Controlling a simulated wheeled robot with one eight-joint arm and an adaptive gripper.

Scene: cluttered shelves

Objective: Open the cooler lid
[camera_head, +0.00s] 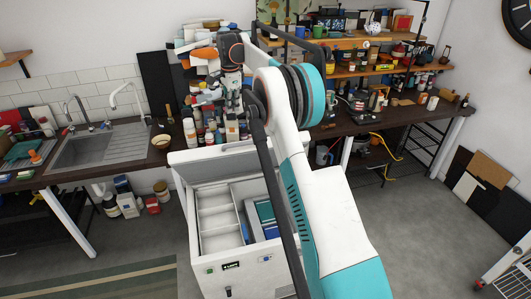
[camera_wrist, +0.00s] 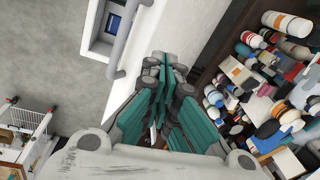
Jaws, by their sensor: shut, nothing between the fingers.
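The cooler is a white chest (camera_head: 210,272) on the floor in front of the counter, at the lower middle of the head view. Its lid (camera_head: 213,168) stands raised at the back, and the inside is exposed. White compartments and blue items show inside; my arm covers the right part. In the wrist view, part of the cooler with blue contents (camera_wrist: 101,41) is at the top left, with a grey bar (camera_wrist: 127,38) beside it. My gripper (camera_wrist: 166,62) is shut and empty, near a white panel's edge. In the head view it is hard to make out against the clutter.
A dark counter (camera_head: 345,128) crowded with bottles runs behind the cooler, with loaded shelves (camera_head: 350,70) above. A sink (camera_head: 95,147) is at the left. Bottles crowd the right of the wrist view. The floor (camera_head: 405,240) at the right is largely clear.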

